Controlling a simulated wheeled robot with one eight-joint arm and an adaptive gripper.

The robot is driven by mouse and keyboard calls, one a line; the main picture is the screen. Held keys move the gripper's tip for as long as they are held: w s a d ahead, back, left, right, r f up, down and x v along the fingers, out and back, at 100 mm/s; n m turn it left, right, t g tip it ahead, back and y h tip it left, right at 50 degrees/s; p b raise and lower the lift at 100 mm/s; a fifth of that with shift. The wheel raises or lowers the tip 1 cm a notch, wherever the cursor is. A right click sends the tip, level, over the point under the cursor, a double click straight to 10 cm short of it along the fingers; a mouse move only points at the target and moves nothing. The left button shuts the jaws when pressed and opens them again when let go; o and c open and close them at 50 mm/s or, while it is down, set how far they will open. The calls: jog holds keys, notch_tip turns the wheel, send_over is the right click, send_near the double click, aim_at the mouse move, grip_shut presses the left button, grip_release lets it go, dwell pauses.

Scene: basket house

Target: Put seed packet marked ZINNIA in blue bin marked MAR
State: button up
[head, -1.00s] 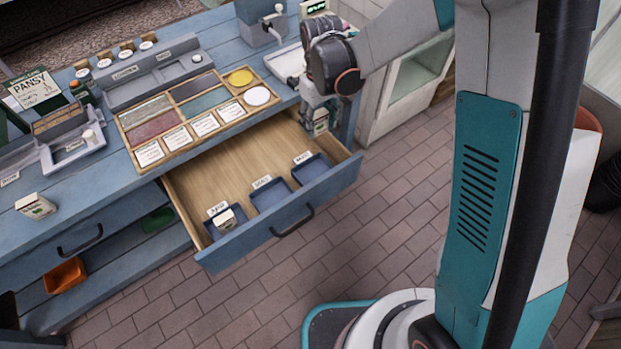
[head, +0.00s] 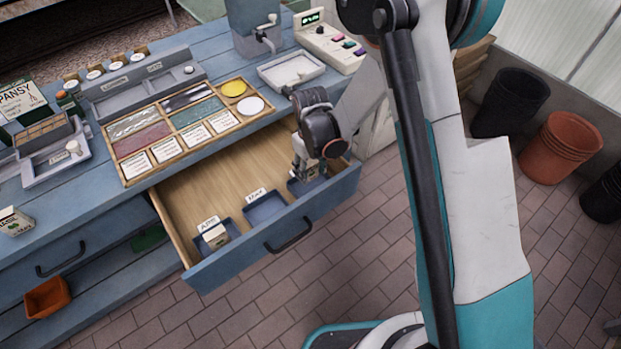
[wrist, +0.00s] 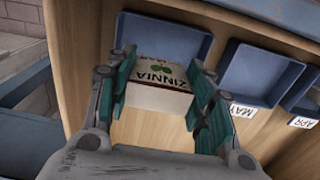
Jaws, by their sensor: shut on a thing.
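The white ZINNIA packet (wrist: 157,78), with a green leaf mark, is held between the teal fingers of my gripper (wrist: 165,95). In the head view my gripper (head: 308,172) holds the packet (head: 311,171) at the rightmost blue bin (head: 296,188) in the open drawer. In the wrist view that bin (wrist: 185,38) lies just beyond the packet, its label hidden. I cannot tell whether the packet's lower end is inside the bin. The middle bin (head: 264,207) is marked MAY. The left bin (head: 230,229) is marked APR and holds another packet (head: 215,237).
The wooden drawer (head: 193,200) stands open from the blue workbench, its front panel (head: 245,255) just ahead of the bins. A seed tray (head: 180,150) and a white tray (head: 290,72) lie on the bench. Another packet (head: 14,221) stands at the left.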

aim_at(310, 177)
jog(key=shift+f+b, duration=0.7)
jog(key=shift+f, duration=1.25)
jog(key=shift+f, duration=0.15)
jog(key=o, duration=1)
jog(key=shift+c, duration=0.2)
notch_tip(310, 177, up, 12)
jog(key=p, duration=0.4)
jog(key=shift+r, duration=0.25)
